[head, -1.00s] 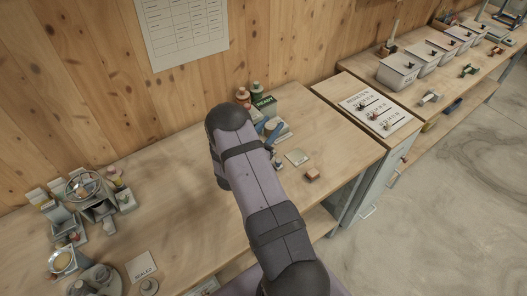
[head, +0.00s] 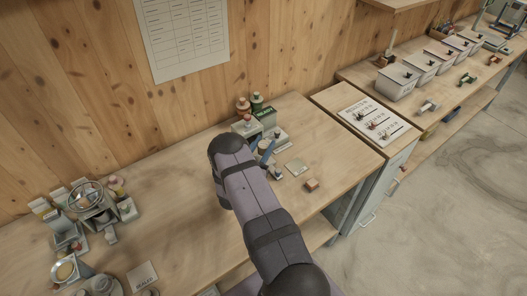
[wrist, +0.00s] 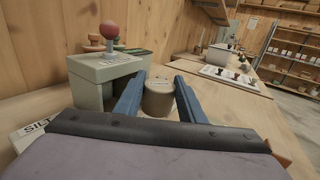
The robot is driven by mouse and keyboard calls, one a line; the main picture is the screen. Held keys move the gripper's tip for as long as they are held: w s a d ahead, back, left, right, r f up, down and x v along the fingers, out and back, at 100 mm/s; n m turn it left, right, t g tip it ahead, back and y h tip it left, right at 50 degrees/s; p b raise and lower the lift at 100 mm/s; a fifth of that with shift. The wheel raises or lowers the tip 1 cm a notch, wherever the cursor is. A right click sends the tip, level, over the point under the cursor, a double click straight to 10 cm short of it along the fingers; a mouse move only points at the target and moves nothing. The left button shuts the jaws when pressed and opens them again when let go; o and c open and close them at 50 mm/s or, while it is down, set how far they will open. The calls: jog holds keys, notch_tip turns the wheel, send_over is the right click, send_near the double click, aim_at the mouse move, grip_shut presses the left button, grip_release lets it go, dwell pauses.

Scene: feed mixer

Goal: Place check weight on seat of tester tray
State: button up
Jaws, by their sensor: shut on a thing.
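A short grey-beige cylinder, apparently the check weight (wrist: 158,98), stands upright between the blue fingers of my gripper (wrist: 158,92) in the wrist view. The fingers are shut on its sides. The tester, a pale grey-green box (wrist: 105,75) with a red ball knob on top, is just left of and beyond the weight. In the head view its red knob (head: 247,118) shows behind my arm, and my gripper (head: 266,149) is in front of it, partly covered by my arm. I cannot make out the tray's seat, nor whether the weight touches anything below.
A pale square plate (head: 297,166) and a reddish-brown block (head: 311,185) lie right of my gripper. A SILT label (wrist: 36,130) is at the wrist view's left. The bench's middle-left is largely clear.

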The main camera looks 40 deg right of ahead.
aim_at(263, 153)
jog(key=shift+f, duration=0.15)
jog(key=shift+f+p, duration=0.45)
jog(key=shift+f, duration=1.3)
jog(key=shift+f+b, duration=0.25)
jog(key=shift+b, duration=0.05)
jog(key=o, duration=1.3)
jog(key=shift+r, duration=0.1)
